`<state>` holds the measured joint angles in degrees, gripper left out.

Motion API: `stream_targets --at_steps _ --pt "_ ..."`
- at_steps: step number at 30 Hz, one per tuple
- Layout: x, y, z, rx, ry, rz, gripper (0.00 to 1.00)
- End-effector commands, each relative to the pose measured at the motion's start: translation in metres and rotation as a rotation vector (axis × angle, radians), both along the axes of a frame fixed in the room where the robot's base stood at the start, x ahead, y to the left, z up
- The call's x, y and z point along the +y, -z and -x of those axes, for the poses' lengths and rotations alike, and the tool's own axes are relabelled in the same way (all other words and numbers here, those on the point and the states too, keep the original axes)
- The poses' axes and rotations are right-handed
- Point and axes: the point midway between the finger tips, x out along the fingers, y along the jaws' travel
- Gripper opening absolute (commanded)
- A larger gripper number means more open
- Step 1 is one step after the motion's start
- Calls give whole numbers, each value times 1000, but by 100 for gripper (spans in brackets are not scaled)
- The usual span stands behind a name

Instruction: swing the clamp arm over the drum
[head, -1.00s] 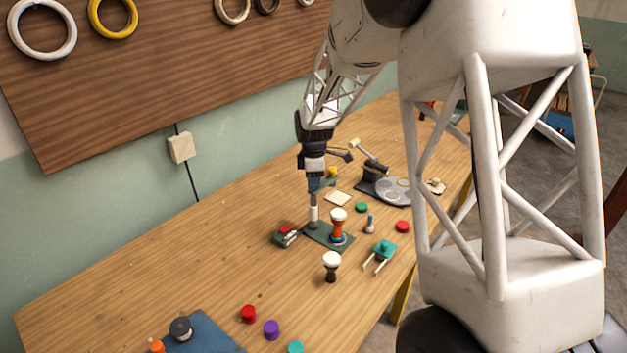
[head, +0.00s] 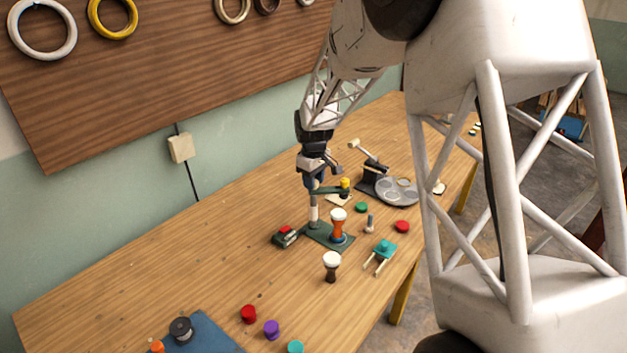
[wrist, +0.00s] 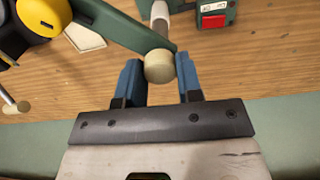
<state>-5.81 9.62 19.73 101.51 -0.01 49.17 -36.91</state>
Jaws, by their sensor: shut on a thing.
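The clamp arm (head: 328,190) is a green bar at the top of an upright post (head: 314,212), with a yellow knob (head: 345,183) at its outer end. An orange drum with a white head (head: 338,226) stands on the green base (head: 318,234) beside the post. In the head view the yellow end shows above the drum; I cannot tell whether it is directly over it. My gripper (head: 313,187) is at the post end of the arm. In the wrist view its blue fingers (wrist: 157,70) are shut on a round cream knob (wrist: 159,67) beside the green bar (wrist: 118,25). The drum is not identifiable there.
A green-and-red box (head: 286,236) sits left of the base. A dark-footed drum (head: 331,267), a teal piece with pale legs (head: 383,251) and a red disc (head: 402,226) lie nearby. A grey tray (head: 396,190) and hammer-like device stand behind.

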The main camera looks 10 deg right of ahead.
Motion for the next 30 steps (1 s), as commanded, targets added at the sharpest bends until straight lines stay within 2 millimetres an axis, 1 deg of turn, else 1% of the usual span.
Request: stream_targets --at_steps 12,18,24,30 --pt "0 -1 0 -1 393 0 0" --pt "0 -1 0 -1 563 0 0" --pt "0 -1 0 -1 684 -1 0" --pt "0 -1 0 -1 746 0 0"
